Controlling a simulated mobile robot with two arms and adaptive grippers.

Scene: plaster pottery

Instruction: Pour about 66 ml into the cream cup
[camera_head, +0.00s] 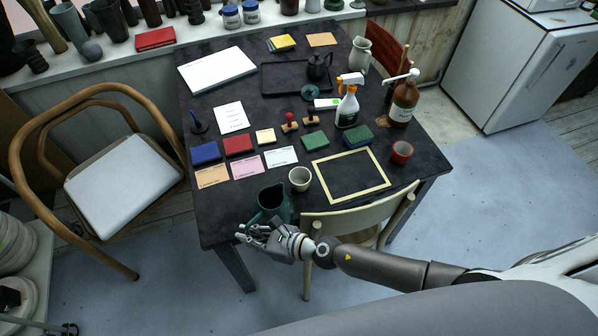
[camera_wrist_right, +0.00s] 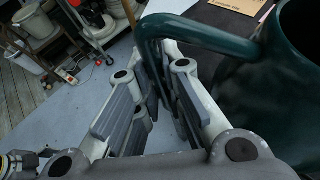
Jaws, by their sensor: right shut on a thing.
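The cream cup (camera_head: 300,178) stands upright near the front edge of the dark table. A dark teal jug (camera_head: 271,201) is just to its left, at the table's front edge. My right gripper (camera_head: 255,229) is at the jug's near side. In the right wrist view, the fingers (camera_wrist_right: 165,85) are shut on the handle of the jug (camera_wrist_right: 290,75). The jug looks about upright. I cannot tell whether it touches the table, and the inside of the jug does not show clearly. My left gripper is not in view.
A spray bottle (camera_head: 348,104) and brown pump bottle (camera_head: 403,101) stand farther back. A chair (camera_head: 352,215) is at the front edge.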

